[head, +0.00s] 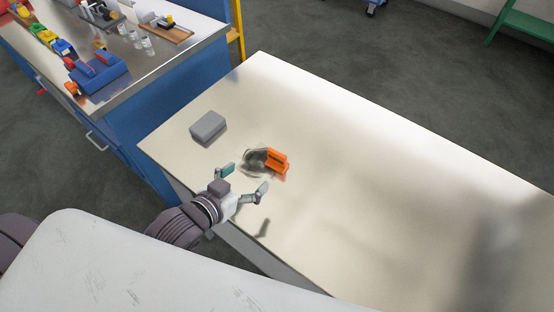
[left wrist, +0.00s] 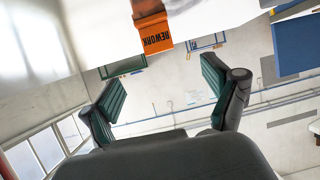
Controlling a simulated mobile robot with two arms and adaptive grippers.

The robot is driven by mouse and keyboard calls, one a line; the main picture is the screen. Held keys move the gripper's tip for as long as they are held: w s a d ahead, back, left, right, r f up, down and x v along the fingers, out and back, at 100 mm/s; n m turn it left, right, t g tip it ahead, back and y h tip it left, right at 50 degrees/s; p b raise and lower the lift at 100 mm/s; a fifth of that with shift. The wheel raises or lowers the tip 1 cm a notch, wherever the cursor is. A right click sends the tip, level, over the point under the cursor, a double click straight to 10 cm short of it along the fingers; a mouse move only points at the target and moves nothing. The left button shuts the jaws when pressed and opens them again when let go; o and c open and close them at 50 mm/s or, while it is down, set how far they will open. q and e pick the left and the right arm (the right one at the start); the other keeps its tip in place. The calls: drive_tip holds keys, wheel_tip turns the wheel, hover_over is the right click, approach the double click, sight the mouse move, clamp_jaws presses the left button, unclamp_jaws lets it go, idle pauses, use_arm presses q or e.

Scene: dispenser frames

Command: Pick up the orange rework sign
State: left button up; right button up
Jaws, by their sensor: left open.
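The orange rework sign (head: 278,162) stands on the pale tabletop, near its left end. In the left wrist view, the sign (left wrist: 155,36) shows the word REWORK upside down at the top of the picture, beyond the fingertips. My left gripper (head: 244,178) is open and empty, short of the sign on its lower-left side. Its two spread fingers also show in the left wrist view (left wrist: 162,75), with nothing between them. My right gripper is in neither view.
A blurry, glassy round thing (head: 255,160) is just left of the sign, perhaps touching it. A grey block (head: 208,126) lies farther left on the pale table (head: 370,190). The table's right side is clear.

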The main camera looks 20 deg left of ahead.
sight(276, 157)
use_arm(q)
drive_tip(key=x, duration=0.5)
drive_tip(key=p+x, duration=0.1)
drive_tip(key=x, duration=0.2)
drive_tip(key=shift+w+d+r, duration=0.15)
drive_tip(key=shift+w+d, duration=0.05)
drive_tip(key=shift+w, duration=0.15)
drive_tip(key=shift+f+p+x, duration=0.15)
drive_tip(key=shift+p+x, duration=0.2)
drive_tip(key=shift+x, duration=0.95)
drive_tip(key=shift+f+p+x, duration=0.15)
drive_tip(key=shift+p+x, duration=0.2)
drive_tip(key=shift+x, duration=1)
drive_tip(key=shift+s+d, duration=0.1)
drive_tip(key=shift+s, duration=0.1)
drive_tip(key=shift+c, duration=0.3)
drive_tip(key=c, duration=1.2)
drive_tip(key=shift+r, duration=0.1)
